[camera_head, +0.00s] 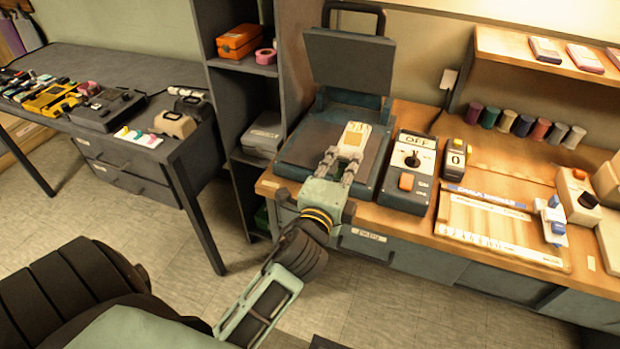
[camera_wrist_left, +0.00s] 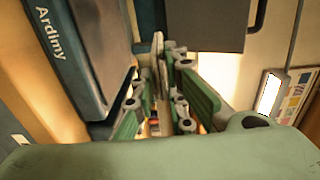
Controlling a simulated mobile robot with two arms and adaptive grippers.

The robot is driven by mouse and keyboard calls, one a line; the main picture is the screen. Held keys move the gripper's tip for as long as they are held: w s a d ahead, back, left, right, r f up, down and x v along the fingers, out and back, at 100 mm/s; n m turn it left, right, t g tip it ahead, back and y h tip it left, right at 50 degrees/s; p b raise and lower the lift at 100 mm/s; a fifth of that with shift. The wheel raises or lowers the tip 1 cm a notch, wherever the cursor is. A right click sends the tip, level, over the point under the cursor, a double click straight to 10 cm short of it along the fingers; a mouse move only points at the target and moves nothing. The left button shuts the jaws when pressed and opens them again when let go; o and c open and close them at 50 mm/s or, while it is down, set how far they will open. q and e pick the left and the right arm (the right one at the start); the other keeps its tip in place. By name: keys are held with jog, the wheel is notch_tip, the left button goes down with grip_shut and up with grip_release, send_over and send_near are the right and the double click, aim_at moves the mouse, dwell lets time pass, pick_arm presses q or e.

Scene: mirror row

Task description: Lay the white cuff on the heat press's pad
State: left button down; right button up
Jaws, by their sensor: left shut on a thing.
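The white cuff (camera_head: 355,135), pale with a tan patch, is over the pad of the heat press in the head view. My left gripper (camera_head: 343,163) is shut on its near end. In the left wrist view the cuff (camera_wrist_left: 158,48) shows edge-on as a thin strip between the fingers (camera_wrist_left: 162,85). The heat press (camera_head: 300,150) is open, its upper plate (camera_head: 348,62) raised at the back. In the wrist view the cuff looks a little apart from the press base (camera_wrist_left: 85,50); the exact height is hard to tell. My right gripper is not in view.
A control box marked OFF (camera_head: 411,160) and a counter box reading 0 (camera_head: 456,158) stand right of the press. Thread spools (camera_head: 507,121) line the wall. A dark shelf unit (camera_head: 240,90) stands close on the left. A side table (camera_head: 165,70) holds several devices.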

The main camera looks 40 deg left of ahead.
pick_arm(q)
jog(key=a+f, duration=0.1)
jog(key=a, duration=0.1)
jog(key=s+a+f, duration=0.1)
jog(key=a, duration=0.1)
jog(key=s+a+f, duration=0.1)
jog(key=f, duration=0.1)
jog(key=shift+s+a, duration=0.25)
jog(key=shift+a, duration=0.15)
notch_tip(320, 180, down, 4)
jog(key=shift+r+b, duration=0.1)
jog(key=shift+b, duration=0.55)
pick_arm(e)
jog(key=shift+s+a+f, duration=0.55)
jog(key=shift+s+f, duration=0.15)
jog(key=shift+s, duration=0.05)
pick_arm(q)
jog(key=c, duration=1.8)
grip_release()
jog(key=shift+o, duration=0.2)
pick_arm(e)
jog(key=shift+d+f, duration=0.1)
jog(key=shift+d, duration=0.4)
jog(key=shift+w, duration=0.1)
